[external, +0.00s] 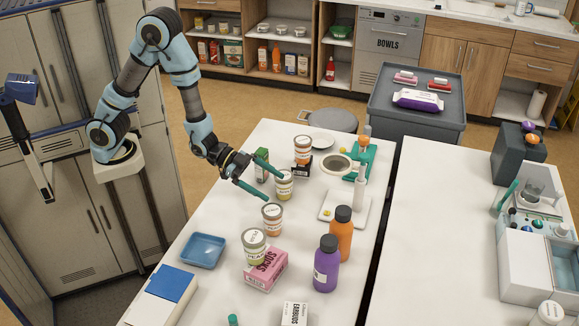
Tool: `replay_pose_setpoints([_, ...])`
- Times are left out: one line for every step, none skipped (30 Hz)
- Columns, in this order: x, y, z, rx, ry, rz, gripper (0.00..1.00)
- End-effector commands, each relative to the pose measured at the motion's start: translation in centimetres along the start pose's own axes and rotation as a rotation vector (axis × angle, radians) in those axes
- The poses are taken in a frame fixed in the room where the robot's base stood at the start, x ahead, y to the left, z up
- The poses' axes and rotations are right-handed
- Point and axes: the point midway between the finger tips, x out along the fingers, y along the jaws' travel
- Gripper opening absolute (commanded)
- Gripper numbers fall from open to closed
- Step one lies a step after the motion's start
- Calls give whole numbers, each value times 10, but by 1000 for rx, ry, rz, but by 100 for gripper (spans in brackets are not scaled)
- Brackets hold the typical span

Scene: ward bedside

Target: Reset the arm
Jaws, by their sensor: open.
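My arm reaches from its mount at the left over the near white table. My gripper (259,178) is open, its two green fingers spread and pointing right above the table's left part. A small jar with a yellow-green label (284,185) stands close to the fingertips. I cannot tell whether they touch it. A green box (262,169) stands just behind the fingers. I see nothing held between the fingers.
A jar with an orange label (272,219), a blue tray (203,250), a pink box (266,269), a purple bottle (326,263) and an orange bottle (341,233) stand nearer on the table. A white board (345,210) lies right of the gripper. Cabinets (60,190) stand behind the arm.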

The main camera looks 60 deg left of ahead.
Motion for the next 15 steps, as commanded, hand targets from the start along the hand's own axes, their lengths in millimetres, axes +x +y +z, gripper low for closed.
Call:
replay_pose_setpoints([-4,-39,6,2,-48,-78,100])
replay_pose_setpoints([-8,-60,12,2,-82,-120,100])
replay_pose_setpoints([-14,-88,18,-4,-129,-174,100])
replay_pose_setpoints([-21,-109,24,-11,-166,-216,100])
replay_pose_setpoints([-29,-128,29,-21,-201,-254,100])
replay_pose_setpoints([-41,-154,37,-40,-251,-304,100])
replay_pose_setpoints([-52,-172,42,-58,-289,-340,100])
replay_pose_setpoints([-64,-189,49,-81,-329,-373,100])
replay_pose_setpoints([-83,-208,57,-121,-383,-413,100])
replay_pose_setpoints([-99,-221,64,-158,-426,-439,100])
replay_pose_setpoints([-114,-229,70,-199,-469,-458,100])
replay_pose_setpoints([-134,-233,79,-259,-526,-472,100])
replay_pose_setpoints([-148,-232,85,-306,-567,-476,100])
replay_pose_setpoints([-163,-228,91,-355,-609,-475,100])
replay_pose_setpoints([-181,-219,98,-422,-665,-470,100])
